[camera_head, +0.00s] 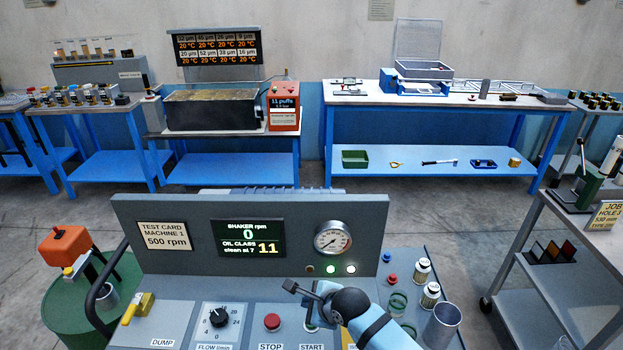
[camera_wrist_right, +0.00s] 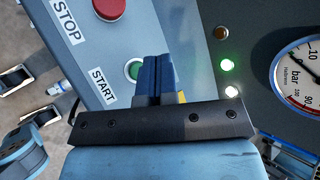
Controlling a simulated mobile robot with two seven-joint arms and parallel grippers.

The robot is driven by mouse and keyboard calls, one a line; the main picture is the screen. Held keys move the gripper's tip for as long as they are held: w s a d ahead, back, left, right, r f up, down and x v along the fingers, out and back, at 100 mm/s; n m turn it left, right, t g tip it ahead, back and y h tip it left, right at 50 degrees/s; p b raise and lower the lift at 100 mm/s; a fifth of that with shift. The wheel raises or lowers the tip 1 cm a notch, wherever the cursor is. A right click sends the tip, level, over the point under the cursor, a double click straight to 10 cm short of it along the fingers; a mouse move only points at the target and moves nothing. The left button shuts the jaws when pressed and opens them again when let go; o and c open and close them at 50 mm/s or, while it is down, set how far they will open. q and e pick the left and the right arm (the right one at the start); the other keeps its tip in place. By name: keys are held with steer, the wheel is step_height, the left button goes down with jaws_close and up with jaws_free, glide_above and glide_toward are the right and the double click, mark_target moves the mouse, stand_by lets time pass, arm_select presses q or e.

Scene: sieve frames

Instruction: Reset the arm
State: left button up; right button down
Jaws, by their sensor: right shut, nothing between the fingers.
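My right gripper (camera_head: 314,312) is over the machine's control panel, its arm coming in from the bottom right. In the right wrist view its blue fingers (camera_wrist_right: 155,75) are together, with nothing between them. They partly cover the green START button (camera_wrist_right: 133,70); whether they touch it I cannot tell. The red STOP button (camera_head: 272,322) is left of the gripper and also shows in the right wrist view (camera_wrist_right: 109,7). The display (camera_head: 249,238) reads shaker 0 rpm and oil class 11. My left gripper is not in view.
The upright console (camera_head: 190,270) with its gauge (camera_head: 333,238) stands behind the gripper. Jars (camera_head: 430,294) and a metal cup (camera_head: 442,325) stand at the panel's right side. A flow knob (camera_head: 219,317) and yellow lever (camera_head: 138,308) are left. A grey cart (camera_head: 545,240) is at right.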

steer(key=s+f+n, duration=0.1)
steer(key=s+d+f+n, duration=0.1)
steer(key=s, duration=0.1)
steer(key=s+d+f+n, duration=0.1)
steer(key=shift+s+d+t, duration=0.15)
steer(key=shift+s+t, duration=0.1)
steer(key=shift+t, duration=0.15)
steer(key=s+d+f+n+t+h, duration=0.1)
steer(key=s+d+f+n, duration=0.1)
steer(key=s+d+n, duration=0.6)
steer(key=s+d+f+n+t+h+p, duration=0.1)
steer(key=s+d+f+n+t+h, duration=0.1)
steer(key=s+d+n, duration=0.7)
steer(key=s+n, duration=0.1)
steer(key=s, duration=0.4)
steer(key=shift+d+n, duration=0.3)
steer(key=shift+a, duration=0.1)
